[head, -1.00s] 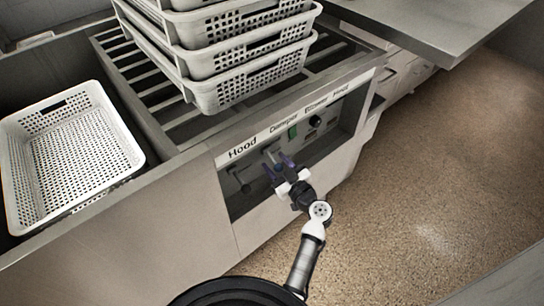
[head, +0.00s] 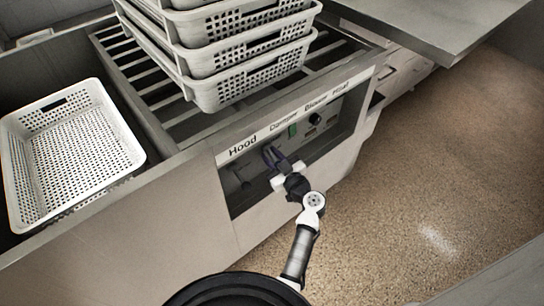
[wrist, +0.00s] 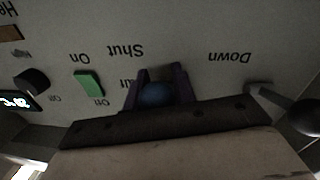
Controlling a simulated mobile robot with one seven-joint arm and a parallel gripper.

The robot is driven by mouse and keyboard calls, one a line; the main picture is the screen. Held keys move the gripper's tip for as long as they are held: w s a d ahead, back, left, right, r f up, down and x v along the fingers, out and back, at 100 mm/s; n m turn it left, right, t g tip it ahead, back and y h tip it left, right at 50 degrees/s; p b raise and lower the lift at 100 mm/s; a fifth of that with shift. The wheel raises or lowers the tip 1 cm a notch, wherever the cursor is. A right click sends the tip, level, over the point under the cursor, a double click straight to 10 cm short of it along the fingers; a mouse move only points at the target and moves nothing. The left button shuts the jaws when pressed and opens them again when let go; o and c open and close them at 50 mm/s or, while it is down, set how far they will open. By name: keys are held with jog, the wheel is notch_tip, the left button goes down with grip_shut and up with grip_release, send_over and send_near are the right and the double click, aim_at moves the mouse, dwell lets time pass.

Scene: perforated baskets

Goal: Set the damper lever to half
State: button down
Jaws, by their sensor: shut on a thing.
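The damper lever shows in the wrist view as a round blue knob (wrist: 157,95), between the two purple fingers of my gripper (wrist: 158,84). The fingers are shut on the knob, one on each side. The picture is upside down there, and the word "Shut" is printed on the panel beside the fingertips. The lever's arm and the rest of its scale are mostly hidden. In the head view my gripper (head: 273,158) reaches into the recessed control panel below the "Damper" label and hides the knob.
The hood lever (wrist: 264,91) stands beside the damper near the word "Down". On the other side are a green switch (head: 293,130) and a black dial (head: 316,119). Stacked white baskets (head: 245,80) stand above; another basket (head: 72,205) sits left. The floor at right is clear.

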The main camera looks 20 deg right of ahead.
jog(key=shift+r+p, duration=0.15)
jog(key=shift+p, duration=0.15)
jog(key=g+p, duration=0.1)
jog(key=r+g+p, duration=0.1)
jog(key=p, duration=0.1)
jog(key=shift+s+d+h, duration=0.1)
jog(key=shift+s+h, duration=0.15)
jog(key=shift+h, duration=0.05)
jog(key=g+p, duration=0.2)
jog(key=p, duration=0.1)
jog(key=shift+s+r+g+h, duration=0.15)
jog(key=shift+r+g+h, duration=0.1)
jog(key=shift+g+h, duration=0.05)
jog(key=shift+d+g+p, duration=0.1)
jog(key=shift+g+p, duration=0.4)
jog(key=shift+p, duration=0.1)
jog(key=shift+f+h, duration=0.1)
jog(key=shift+h, duration=0.2)
jog(key=c, duration=1.2)
grip_release()
jog(key=shift+o, duration=0.2)
